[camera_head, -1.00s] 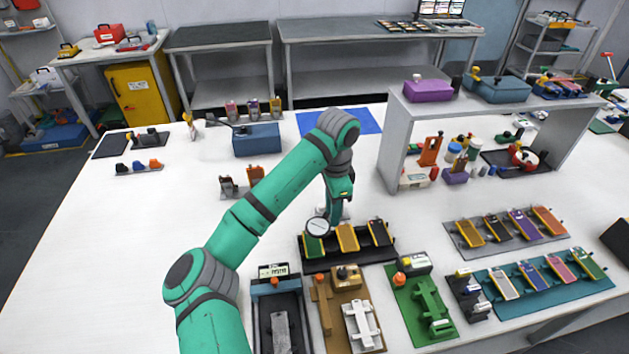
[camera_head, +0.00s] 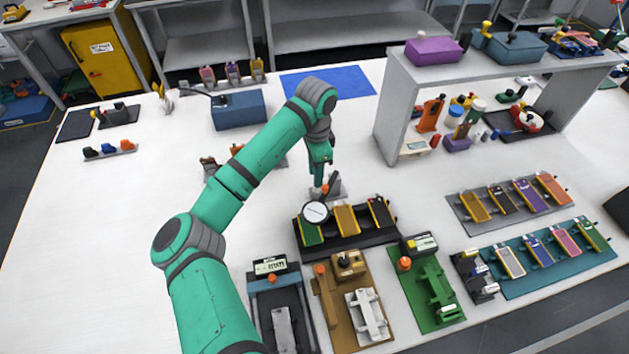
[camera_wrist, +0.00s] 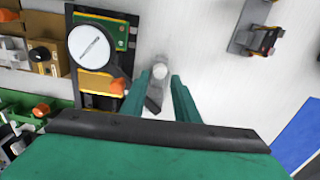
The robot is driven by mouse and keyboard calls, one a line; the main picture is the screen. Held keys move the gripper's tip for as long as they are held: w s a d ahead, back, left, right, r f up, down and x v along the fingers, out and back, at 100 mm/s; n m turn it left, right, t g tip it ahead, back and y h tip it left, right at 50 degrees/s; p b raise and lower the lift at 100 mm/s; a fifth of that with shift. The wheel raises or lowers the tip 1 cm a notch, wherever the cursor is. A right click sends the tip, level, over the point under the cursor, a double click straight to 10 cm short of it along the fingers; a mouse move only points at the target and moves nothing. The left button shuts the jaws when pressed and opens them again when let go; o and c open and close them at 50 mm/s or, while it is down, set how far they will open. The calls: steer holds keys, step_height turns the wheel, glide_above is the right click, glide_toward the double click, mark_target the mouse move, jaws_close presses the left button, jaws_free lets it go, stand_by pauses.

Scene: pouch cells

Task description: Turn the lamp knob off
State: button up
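My gripper (camera_head: 318,188) points down just behind the black tray with the dial gauge. Its two green fingers (camera_wrist: 160,98) are apart in the wrist view. A small grey and dark piece with a pale round end (camera_wrist: 160,72) shows between them; I cannot tell whether they touch it. A blue box (camera_head: 238,110) stands at the back left, with a dark arm reaching left to a pale head (camera_head: 166,98); it looks like the lamp. A small dark part (camera_head: 222,99) on its top may be the knob. Whether the lamp is lit cannot be told.
The dial gauge (camera_head: 315,212) stands over the black tray (camera_head: 350,248) with coloured cells; its face also shows in the wrist view (camera_wrist: 90,46). Small fixtures stand in front. A grey shelf (camera_head: 392,110) rises at the right. The table's left side (camera_head: 100,230) is mostly clear.

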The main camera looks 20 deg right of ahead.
step_height(320, 180, down, 4)
steer(key=shift+s+d+r, duration=0.1)
steer(key=shift+r, duration=0.1)
steer(key=shift+f, duration=0.45)
jaws_close()
steer(key=shift+n, duration=0.7)
jaws_free()
step_height(320, 180, up, 11)
steer(key=shift+f, duration=0.1)
